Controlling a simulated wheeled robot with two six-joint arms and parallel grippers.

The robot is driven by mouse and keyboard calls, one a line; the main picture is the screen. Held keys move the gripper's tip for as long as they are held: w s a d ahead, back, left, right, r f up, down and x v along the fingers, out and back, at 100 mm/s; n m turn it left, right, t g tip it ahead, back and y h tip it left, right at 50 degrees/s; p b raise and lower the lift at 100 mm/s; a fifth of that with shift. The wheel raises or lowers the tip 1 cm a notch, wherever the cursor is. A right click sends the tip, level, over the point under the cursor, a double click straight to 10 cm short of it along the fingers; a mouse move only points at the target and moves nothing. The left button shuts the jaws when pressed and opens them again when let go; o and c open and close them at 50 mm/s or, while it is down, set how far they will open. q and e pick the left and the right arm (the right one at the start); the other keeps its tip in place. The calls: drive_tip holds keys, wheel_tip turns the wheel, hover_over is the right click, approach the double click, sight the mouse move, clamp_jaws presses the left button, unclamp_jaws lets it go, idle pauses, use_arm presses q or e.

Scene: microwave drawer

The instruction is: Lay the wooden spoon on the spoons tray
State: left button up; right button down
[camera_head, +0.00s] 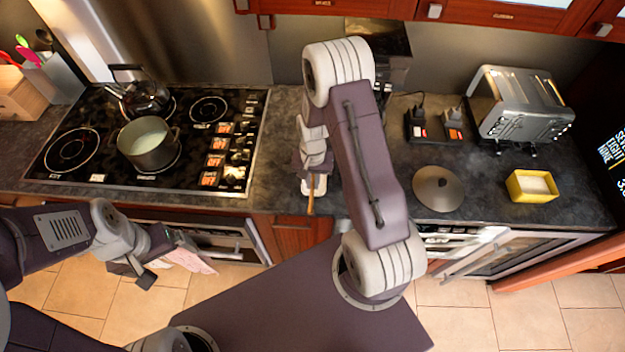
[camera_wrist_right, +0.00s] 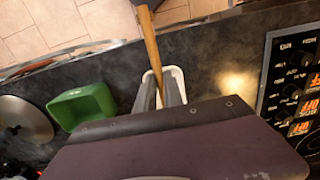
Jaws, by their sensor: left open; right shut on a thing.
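The wooden spoon (camera_head: 311,198) is held in my right gripper (camera_head: 312,172) above the counter, its handle pointing toward the front edge. In the right wrist view the handle (camera_wrist_right: 151,48) runs up from between the fingers (camera_wrist_right: 162,95); the spoon's other end is hidden by my gripper. A white-rimmed tray (camera_wrist_right: 179,76), seemingly the spoons tray, lies under the fingers; only part of its rim shows. In the head view a bit of white (camera_head: 320,184) shows beside the spoon. I cannot tell whether the spoon touches the tray.
A stove with a pot (camera_head: 147,150) and a kettle (camera_head: 146,98) is left of my right gripper. A yellow box (camera_head: 531,187) and toaster (camera_head: 518,105) stand farther right.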

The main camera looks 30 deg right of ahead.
wheel_tip(320, 180, down, 5)
drive_tip(key=b, duration=0.3)
drive_tip(key=c, duration=1.9)
unclamp_jaws()
drive_tip(key=o, duration=0.6)
drive_tip(key=shift+c, duration=0.2)
drive_tip(key=o, duration=0.5)
drive_tip(key=shift+o, duration=0.2)
wheel_tip(320, 180, up, 9)
drive_tip(key=shift+r+b, duration=0.1)
drive_tip(key=shift+b, duration=0.8)
drive_tip(key=shift+d, duration=0.1)
